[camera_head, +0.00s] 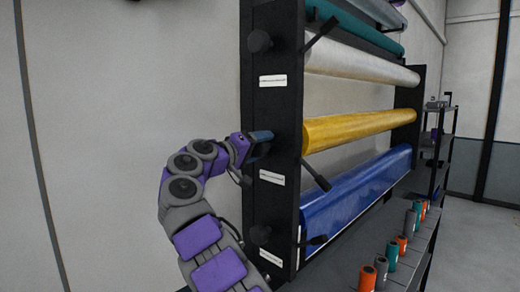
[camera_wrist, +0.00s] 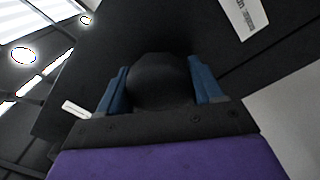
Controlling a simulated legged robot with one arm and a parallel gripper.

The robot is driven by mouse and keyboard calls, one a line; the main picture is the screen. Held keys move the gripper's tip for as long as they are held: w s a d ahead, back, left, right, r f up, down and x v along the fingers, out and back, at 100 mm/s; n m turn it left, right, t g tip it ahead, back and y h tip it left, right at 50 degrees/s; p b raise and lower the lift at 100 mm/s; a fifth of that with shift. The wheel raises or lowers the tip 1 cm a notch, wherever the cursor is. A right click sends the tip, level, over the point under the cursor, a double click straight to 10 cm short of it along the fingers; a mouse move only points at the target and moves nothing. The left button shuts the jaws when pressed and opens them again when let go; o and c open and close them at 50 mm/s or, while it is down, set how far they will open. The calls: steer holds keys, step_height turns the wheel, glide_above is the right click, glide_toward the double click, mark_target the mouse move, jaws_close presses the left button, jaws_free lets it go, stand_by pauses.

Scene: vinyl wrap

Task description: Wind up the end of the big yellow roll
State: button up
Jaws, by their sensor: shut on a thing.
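The big yellow roll (camera_head: 360,128) lies level in the rack, between a white roll above and a blue roll below. No loose yellow end can be made out. My gripper (camera_head: 264,143) is at the dark end panel, level with the yellow roll. In the wrist view my gripper (camera_wrist: 160,78) has its blue fingers shut on a round black knob (camera_wrist: 160,82), one finger on each side. In the head view my gripper hides this knob.
The black rack panel (camera_head: 271,205) has similar knobs above (camera_head: 260,41) and below (camera_head: 260,235). A dark lever (camera_head: 317,175) sticks out below the yellow roll. The white roll (camera_head: 360,67) and blue roll (camera_head: 355,190) flank it. Several small orange, grey and teal rolls (camera_head: 367,278) stand at lower right.

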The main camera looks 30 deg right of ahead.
steer(key=shift+w+f+m, duration=0.1)
steer(key=shift+f+m, duration=0.25)
steer(key=shift+m, duration=0.35)
steer(key=o, duration=0.7)
steer(key=shift+o, duration=1.4)
steer(key=shift+w+r, duration=0.1)
steer(key=shift+w, duration=0.05)
steer(key=shift+o, duration=0.3)
steer(key=shift+r, duration=0.1)
steer(key=shift+s+a, duration=0.15)
steer(key=shift+s, duration=0.05)
steer(key=v, duration=1.7)
steer(key=shift+w+a+b, duration=0.2)
steer(key=shift+b, duration=0.1)
